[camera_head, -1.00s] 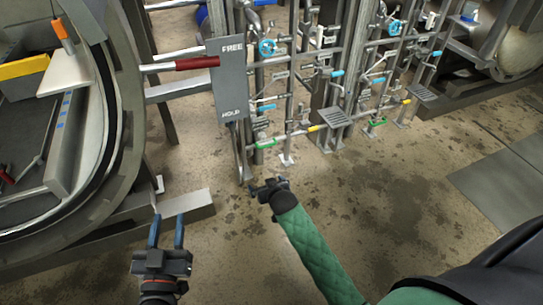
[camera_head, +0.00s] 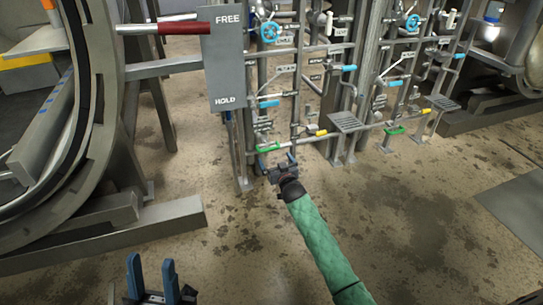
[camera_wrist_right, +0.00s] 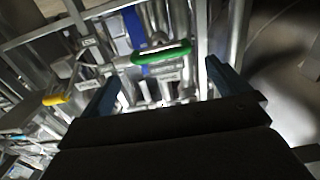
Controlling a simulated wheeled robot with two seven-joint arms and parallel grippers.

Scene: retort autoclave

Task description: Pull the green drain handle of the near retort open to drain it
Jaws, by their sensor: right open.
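The green drain handle (camera_head: 269,148) of the near retort sits low on the pipe rack, just right of the FREE/HOLD board. In the right wrist view the green handle (camera_wrist_right: 161,54) lies ahead, between the two blue fingers and beyond their tips. My right gripper (camera_head: 279,164) is open and empty, just below and close to the handle; I see no contact. It also shows in the right wrist view (camera_wrist_right: 162,75). My left gripper (camera_head: 151,264) is open and empty at the bottom left, over bare floor. The near retort (camera_head: 100,130) stands at the left.
A FREE/HOLD board (camera_head: 227,60) stands left of the rack. Yellow handles (camera_head: 317,133), blue valves and a second green handle (camera_head: 396,131) are on nearby pipes. A metal beam (camera_head: 110,235) lies along the floor at left. The front floor is clear.

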